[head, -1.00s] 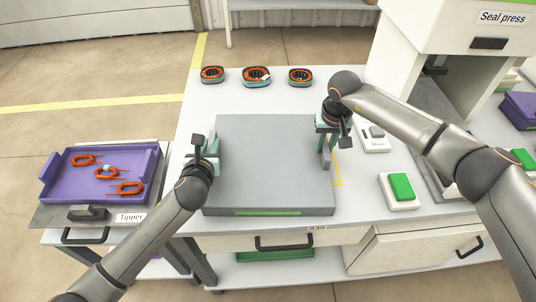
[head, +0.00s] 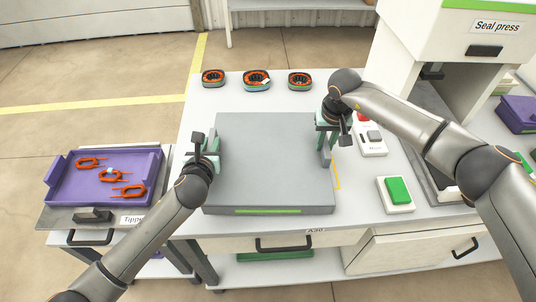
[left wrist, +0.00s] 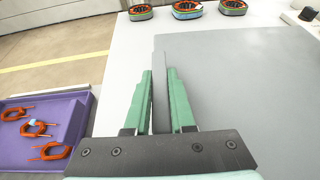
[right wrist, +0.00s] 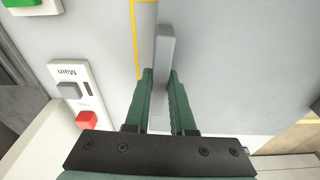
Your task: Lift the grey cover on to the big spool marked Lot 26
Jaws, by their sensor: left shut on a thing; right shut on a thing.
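The grey cover (head: 270,165) is a broad flat-topped box with a green strip on its front face, in the middle of the head view over the white table. My left gripper (head: 205,152) is shut on the upright grey handle at its left edge; the left wrist view shows this handle (left wrist: 160,90) between the fingers. My right gripper (head: 327,148) is shut on the matching handle (right wrist: 162,70) at its right edge. The cover looks level. What lies under it is hidden. No label reading Lot 26 can be made out in any view.
Several small ring-shaped coils, such as this one (head: 256,80), stand along the table's back edge. A purple tray (head: 62,195) with orange coils is at left. A green button box (head: 397,194), a Main switch box (head: 372,138) and the Seal press (head: 480,60) are at right.

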